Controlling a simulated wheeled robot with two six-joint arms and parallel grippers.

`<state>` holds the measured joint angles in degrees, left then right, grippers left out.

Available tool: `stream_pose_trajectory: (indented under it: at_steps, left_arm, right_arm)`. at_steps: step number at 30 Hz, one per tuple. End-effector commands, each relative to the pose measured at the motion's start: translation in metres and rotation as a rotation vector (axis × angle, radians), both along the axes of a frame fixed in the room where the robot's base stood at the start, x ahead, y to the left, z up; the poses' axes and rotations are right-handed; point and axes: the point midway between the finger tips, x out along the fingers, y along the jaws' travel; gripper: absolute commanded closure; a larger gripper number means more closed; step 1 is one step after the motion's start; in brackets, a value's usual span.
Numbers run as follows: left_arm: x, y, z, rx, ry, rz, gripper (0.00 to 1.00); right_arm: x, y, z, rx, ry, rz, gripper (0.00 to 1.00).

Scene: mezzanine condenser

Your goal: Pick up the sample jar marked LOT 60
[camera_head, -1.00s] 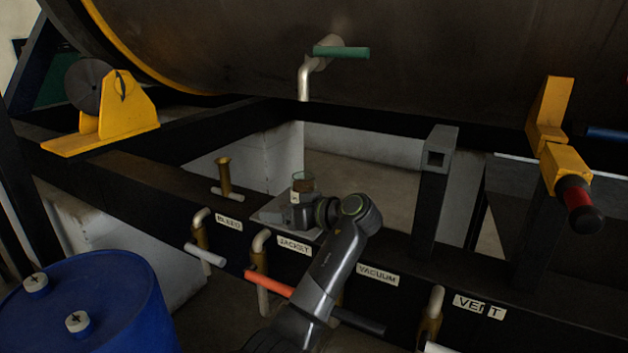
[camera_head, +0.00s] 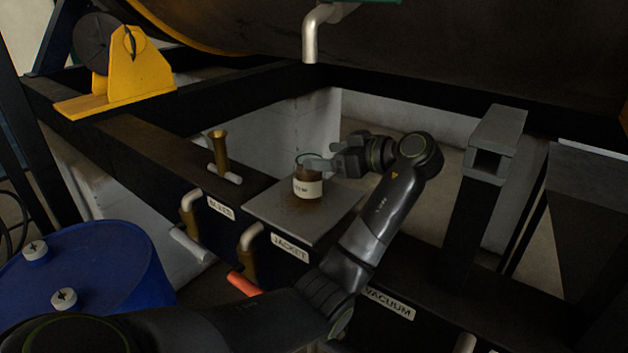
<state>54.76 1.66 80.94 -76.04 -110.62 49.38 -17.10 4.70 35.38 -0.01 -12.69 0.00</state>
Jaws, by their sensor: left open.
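A sample jar (camera_head: 308,190) with a brown lower part, clear upper wall and a pale label stands upright on a grey plate (camera_head: 270,208). The label's print is too small to read surely. My left gripper (camera_head: 317,167) comes in from the right, pointing left, at the jar's upper right side. Its jaws are open and the fingertips overlap the jar in this view. I cannot tell whether they touch it or straddle it. My right gripper is not in view.
A brass fitting (camera_head: 220,158) stands left of the plate. Valve handles line the beam, with JACKET (camera_head: 290,248) and VACUUM (camera_head: 388,303) labels. A pipe (camera_head: 311,40) hangs above. A blue drum (camera_head: 115,265) is at lower left, a square post (camera_head: 480,190) at right.

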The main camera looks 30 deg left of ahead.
Motion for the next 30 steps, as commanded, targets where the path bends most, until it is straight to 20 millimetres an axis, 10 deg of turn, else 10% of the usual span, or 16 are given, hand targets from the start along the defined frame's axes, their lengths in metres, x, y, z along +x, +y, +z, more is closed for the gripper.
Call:
stream_pose_trajectory:
  at_steps: [30]
  left_arm:
    - [0.008,0.067,-0.02,0.0,0.001,0.0,0.3]
  right_arm:
    - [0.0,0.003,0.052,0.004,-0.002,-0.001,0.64]
